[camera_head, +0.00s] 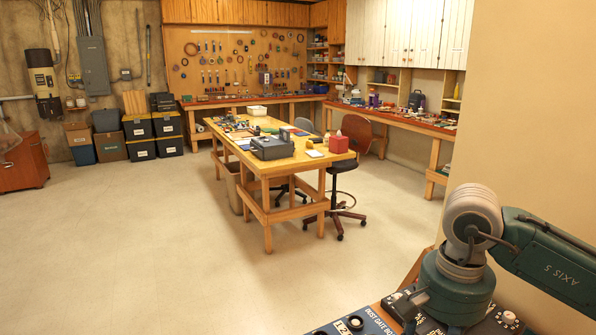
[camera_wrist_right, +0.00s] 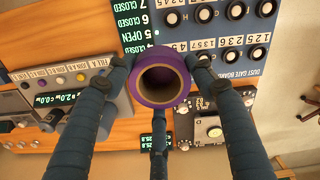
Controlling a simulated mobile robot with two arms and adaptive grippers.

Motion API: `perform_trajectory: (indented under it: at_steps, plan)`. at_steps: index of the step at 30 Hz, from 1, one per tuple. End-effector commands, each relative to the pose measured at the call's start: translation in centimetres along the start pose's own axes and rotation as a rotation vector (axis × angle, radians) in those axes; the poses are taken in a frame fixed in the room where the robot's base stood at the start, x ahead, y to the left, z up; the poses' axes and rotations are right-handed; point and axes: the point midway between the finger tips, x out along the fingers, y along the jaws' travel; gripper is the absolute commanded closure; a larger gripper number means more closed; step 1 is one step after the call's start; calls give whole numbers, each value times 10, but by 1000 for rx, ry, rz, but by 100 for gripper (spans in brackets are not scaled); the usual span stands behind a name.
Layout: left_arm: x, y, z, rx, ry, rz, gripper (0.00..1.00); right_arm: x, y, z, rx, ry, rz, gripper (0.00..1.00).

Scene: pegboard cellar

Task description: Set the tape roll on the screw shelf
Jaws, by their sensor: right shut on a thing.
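The tape roll (camera_wrist_right: 163,53) is a purple ring with a brown core. It shows in the right wrist view, its open hole facing the camera. My right gripper (camera_wrist_right: 160,84) is shut on it, with three dark fingers around its outside. In the head view my right arm is at the lower right, above a panel-covered bench; its fingers and the roll are mostly hidden there. My left gripper is in neither view. I cannot tell which shelf is the screw shelf; small shelves (camera_head: 317,58) with items stand at the back.
A blue control panel (camera_wrist_right: 225,30) with knobs lies beneath the roll, beside a grey meter box (camera_wrist_right: 85,80). A wooden worktable (camera_head: 255,165) with stools stands mid-room. A beige wall (camera_head: 530,110) is at the right. The floor at left is clear.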

Motion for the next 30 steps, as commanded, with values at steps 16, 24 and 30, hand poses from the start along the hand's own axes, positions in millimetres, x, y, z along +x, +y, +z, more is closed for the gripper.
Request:
perform_trajectory:
  at_steps: [16,24,30]
  plan:
    - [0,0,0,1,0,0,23,5,2,53,-731,-1,0,78]
    - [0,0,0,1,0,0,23,4,2,52,-731,2,0,78]
    - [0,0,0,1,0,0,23,7,2,54,-733,-6,-1,78]
